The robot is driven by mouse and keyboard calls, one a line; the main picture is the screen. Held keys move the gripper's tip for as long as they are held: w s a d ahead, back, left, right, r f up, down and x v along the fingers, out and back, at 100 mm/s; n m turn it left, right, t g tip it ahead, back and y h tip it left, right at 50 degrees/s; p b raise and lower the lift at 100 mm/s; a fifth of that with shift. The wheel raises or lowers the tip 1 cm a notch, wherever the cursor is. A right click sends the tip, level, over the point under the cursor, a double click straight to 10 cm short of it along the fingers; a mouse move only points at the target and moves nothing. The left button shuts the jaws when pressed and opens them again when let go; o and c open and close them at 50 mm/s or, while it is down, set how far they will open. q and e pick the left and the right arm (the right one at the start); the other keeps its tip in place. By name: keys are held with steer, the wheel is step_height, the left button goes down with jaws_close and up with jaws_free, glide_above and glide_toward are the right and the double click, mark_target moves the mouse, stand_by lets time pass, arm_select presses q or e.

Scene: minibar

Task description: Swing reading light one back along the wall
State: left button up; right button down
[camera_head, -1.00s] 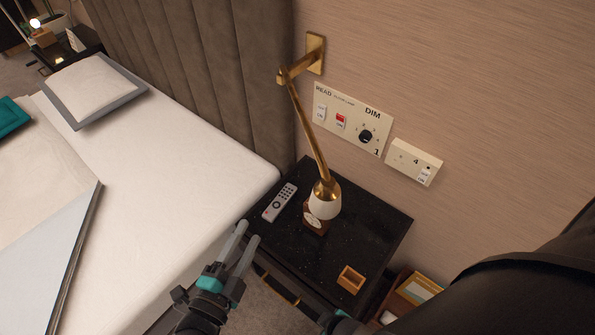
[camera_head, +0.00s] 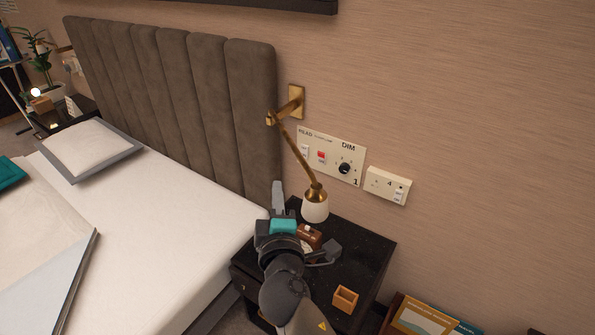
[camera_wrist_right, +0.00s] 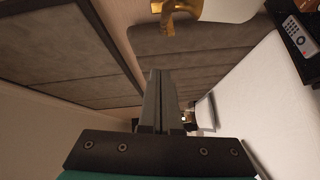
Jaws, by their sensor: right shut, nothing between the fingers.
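Reading light one (camera_head: 304,167) is a brass arm on a wall bracket (camera_head: 297,100), with a white shade (camera_head: 315,208) hanging over the nightstand. Its arm slants down and to the right, out from the wall. My right gripper (camera_head: 278,190) is shut and empty, pointing up toward the headboard, just left of the shade. I cannot tell whether it touches the light. In the right wrist view the shut fingers (camera_wrist_right: 160,85) show in the middle, with the brass and white end of the lamp (camera_wrist_right: 225,8) at the top edge. My left gripper is not in view.
The dark nightstand (camera_head: 375,250) holds a small wooden box (camera_head: 345,299) and a brown clock (camera_head: 309,235). A remote (camera_wrist_right: 298,36) shows in the right wrist view. The switch panel (camera_head: 331,156) and padded headboard (camera_head: 170,90) are close by. The bed (camera_head: 180,190) lies left.

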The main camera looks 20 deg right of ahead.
steer(key=w+d+f, duration=0.1)
steer(key=w+d, duration=0.5)
steer(key=w, duration=0.3)
steer(key=shift+w+f+p, duration=0.25)
steer(key=shift+w+p, duration=0.1)
steer(key=shift+w, duration=0.05)
steer(key=shift+d, duration=0.2)
